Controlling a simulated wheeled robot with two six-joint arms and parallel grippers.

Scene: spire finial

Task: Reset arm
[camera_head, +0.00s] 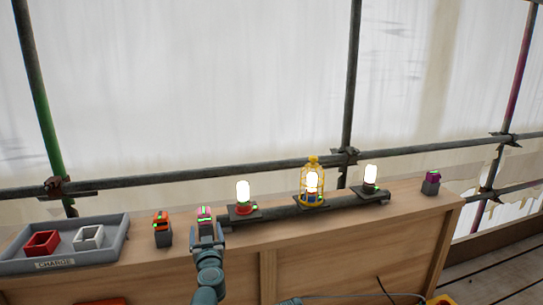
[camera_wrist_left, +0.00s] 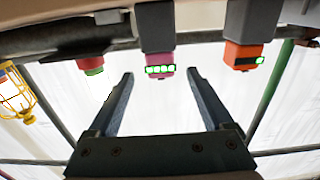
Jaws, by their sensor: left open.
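My left gripper (camera_head: 207,232) is at the front of the wooden bench, just in front of a pink-topped block with green lights (camera_head: 205,213). In the left wrist view the two fingers (camera_wrist_left: 162,88) are spread wide with nothing between them. The pink block (camera_wrist_left: 159,30) shows beyond the fingertips, apart from them. An orange block (camera_head: 162,226) stands to its left in the head view and also shows in the left wrist view (camera_wrist_left: 245,42). My right gripper is not in view.
A grey tray marked CHARGE (camera_head: 57,264) holds a red and a white square holder. A dark rail (camera_head: 280,213) carries three lit lamps, the middle one in a yellow cage (camera_head: 312,182). A purple-topped block (camera_head: 432,183) stands at the right. Scaffold poles run behind the bench.

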